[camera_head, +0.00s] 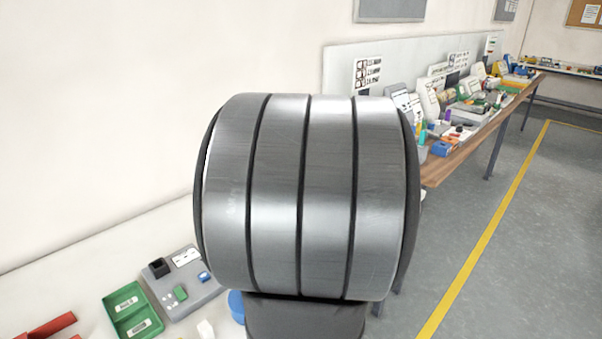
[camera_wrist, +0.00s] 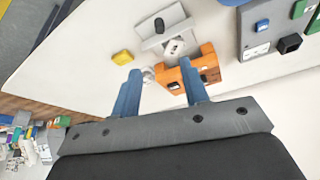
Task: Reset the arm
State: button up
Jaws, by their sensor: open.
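My gripper (camera_wrist: 159,68) shows in the wrist view as two blue fingers on a grey mount. The fingers are spread apart and hold nothing. Beyond the fingertips, an orange block with dark openings (camera_wrist: 207,62) stands on the white table (camera_wrist: 100,52); the right finger overlaps it in the picture. I cannot tell how far the fingers are from it. In the head view a large banded metal part of my own arm fills the middle, so my gripper and much of the table are hidden there.
In the head view, a green tray (camera_head: 113,302), a grey fixture (camera_head: 203,293) and red pieces (camera_head: 52,326) lie at lower left. The wrist view shows a grey device (camera_wrist: 157,22) and a yellow piece (camera_wrist: 122,57). A cluttered wooden bench (camera_head: 453,165) runs along the right.

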jog(key=x, duration=1.7)
jog(key=shift+f, duration=0.15)
jog(key=v, duration=1.6)
jog(key=shift+r, duration=0.4)
jog(key=shift+x, duration=8.45)
jog(key=shift+s, duration=0.15)
